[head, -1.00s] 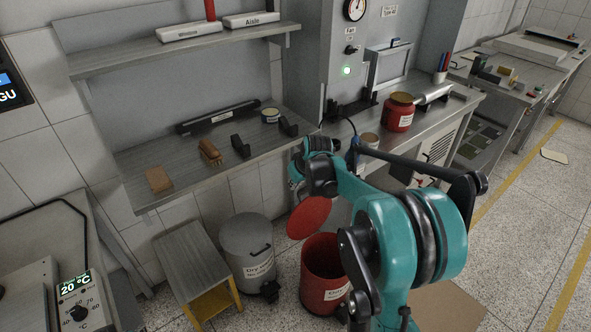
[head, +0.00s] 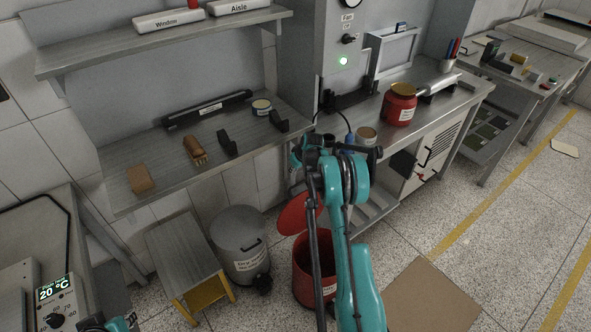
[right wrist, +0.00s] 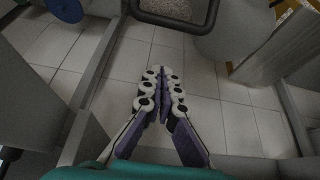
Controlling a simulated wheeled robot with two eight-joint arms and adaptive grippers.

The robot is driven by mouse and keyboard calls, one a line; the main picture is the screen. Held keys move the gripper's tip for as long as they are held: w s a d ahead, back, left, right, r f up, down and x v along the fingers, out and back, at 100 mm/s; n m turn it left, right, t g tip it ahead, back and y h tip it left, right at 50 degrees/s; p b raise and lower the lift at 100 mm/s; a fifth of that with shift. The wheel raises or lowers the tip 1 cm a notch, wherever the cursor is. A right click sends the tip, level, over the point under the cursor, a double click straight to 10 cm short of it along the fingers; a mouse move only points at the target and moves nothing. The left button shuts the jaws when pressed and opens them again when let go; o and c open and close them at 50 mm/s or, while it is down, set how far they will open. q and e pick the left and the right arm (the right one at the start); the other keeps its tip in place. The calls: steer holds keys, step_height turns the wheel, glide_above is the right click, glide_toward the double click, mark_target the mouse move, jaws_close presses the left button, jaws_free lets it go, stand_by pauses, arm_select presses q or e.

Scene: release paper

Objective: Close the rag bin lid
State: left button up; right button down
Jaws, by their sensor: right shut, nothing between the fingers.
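The red rag bin (head: 306,272) stands on the floor below the wall bench, partly hidden by my right arm. Its round red lid (head: 296,214) is raised and tilted up at the back of the bin, so the bin is open. My right arm stands upright in front of the bin, its upper end near the bench corner; its fingertips are not clear in the head view. In the right wrist view my right gripper (right wrist: 165,78) is shut and empty over pale tiles; no red bin or lid shows there. Teal and black parts of my left gripper (head: 120,322) barely show at the bottom left edge.
A grey lidded bin (head: 240,250) stands left of the red bin, beside a step stool (head: 186,255). The wall bench (head: 170,176) holds a brush, a block and brackets. A workbench with a red jar (head: 399,105) is at right. A brown mat (head: 432,296) lies on open floor.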

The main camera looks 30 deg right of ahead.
steer(key=f, duration=0.1)
steer(key=s+f+b, duration=0.2)
steer(key=f, duration=0.1)
steer(key=shift+f, duration=0.1)
stand_by(0.3)
